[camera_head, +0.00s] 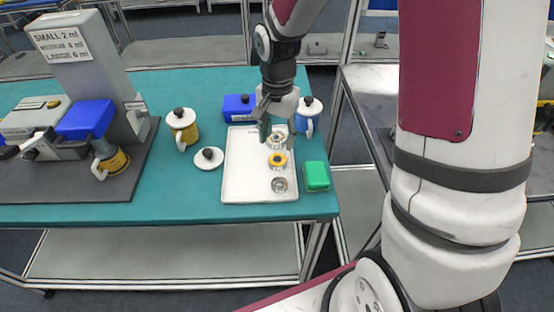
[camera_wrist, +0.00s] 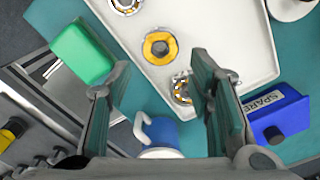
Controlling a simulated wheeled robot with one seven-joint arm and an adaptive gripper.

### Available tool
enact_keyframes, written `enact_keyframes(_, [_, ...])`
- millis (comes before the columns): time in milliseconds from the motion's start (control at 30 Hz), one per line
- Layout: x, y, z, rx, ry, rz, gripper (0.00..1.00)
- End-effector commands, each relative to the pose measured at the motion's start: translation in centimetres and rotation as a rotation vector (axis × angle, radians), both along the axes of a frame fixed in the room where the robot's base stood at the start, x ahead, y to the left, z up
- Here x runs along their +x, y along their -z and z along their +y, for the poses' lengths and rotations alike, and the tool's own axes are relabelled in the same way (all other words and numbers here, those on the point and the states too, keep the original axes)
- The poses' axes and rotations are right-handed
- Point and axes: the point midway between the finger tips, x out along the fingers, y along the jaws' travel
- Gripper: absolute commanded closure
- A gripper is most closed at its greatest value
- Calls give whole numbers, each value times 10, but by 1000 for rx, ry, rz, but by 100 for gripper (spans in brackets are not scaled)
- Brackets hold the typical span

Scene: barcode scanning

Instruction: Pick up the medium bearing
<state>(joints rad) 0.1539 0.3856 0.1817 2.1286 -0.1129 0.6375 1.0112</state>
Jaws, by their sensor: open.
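Three bearings lie in a row on the white tray (camera_head: 240,180). The one in the middle of the row has a yellow ring (camera_head: 277,160); I take it as the medium one, by its place and size. A silver bearing (camera_head: 279,185) lies nearer the front and another (camera_head: 270,139) lies further back. My gripper (camera_head: 265,122) is open and empty above the back part of the tray. In the wrist view my gripper (camera_wrist: 160,85) has its fingers apart, with the yellow-ringed bearing (camera_wrist: 160,47) beyond the gap. The right finger partly hides the back bearing (camera_wrist: 180,88).
A green box (camera_head: 316,176) stands right of the tray. A blue box (camera_head: 239,107) and a blue lidded mug (camera_head: 307,114) stand behind it. A grey machine (camera_head: 85,70) stands further left.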

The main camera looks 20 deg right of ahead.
Motion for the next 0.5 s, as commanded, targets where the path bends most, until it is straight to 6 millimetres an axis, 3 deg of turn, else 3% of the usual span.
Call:
enact_keyframes(100, [0, 17, 0, 0, -2, 2, 52])
enact_keyframes(367, [0, 33, 0, -1, -2, 1, 52])
enact_keyframes(500, [-1, 52, -1, 0, -2, 4, 52])
